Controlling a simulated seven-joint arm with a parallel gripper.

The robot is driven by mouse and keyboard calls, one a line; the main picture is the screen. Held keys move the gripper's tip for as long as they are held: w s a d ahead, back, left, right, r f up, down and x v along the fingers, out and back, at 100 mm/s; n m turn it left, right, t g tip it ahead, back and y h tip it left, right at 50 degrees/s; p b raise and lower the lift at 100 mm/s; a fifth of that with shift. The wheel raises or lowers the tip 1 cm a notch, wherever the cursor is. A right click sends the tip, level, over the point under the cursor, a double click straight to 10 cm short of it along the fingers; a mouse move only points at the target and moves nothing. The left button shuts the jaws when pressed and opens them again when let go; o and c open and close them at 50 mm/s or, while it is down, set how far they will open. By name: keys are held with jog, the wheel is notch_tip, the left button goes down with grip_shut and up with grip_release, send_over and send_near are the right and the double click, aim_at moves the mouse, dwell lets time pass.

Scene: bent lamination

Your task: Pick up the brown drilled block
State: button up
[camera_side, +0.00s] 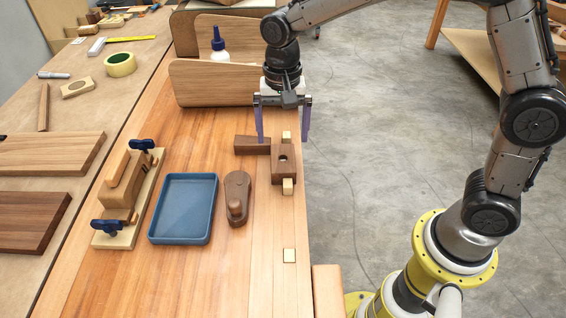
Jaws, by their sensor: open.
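The brown drilled block (284,169) sits near the right edge of the workbench, with a dark hole showing in it. Small pale square pieces show at its far and near ends. My gripper (283,139) is open and empty, with its two purple fingers pointing down. In the picture the fingers appear just above and beyond the block, one to each side of it; their exact height over the bench is hard to tell. The left finger overlaps a dark brown block (247,146) lying left of the drilled block; I cannot tell whether they touch.
A brown rounded tool (237,198), a blue tray (161,235) and a clamped wooden assembly (121,213) stand to the left. An upright wooden board (205,84) and a glue bottle (218,44) are behind. Bench between is clear.

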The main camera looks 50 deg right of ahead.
aim_at(283, 158)
notch_tip(283, 158, down, 8)
jog(key=shift+f, duration=0.1)
dwell(0.4)
jog(key=shift+c, duration=0.3)
jog(key=c, duration=1.4)
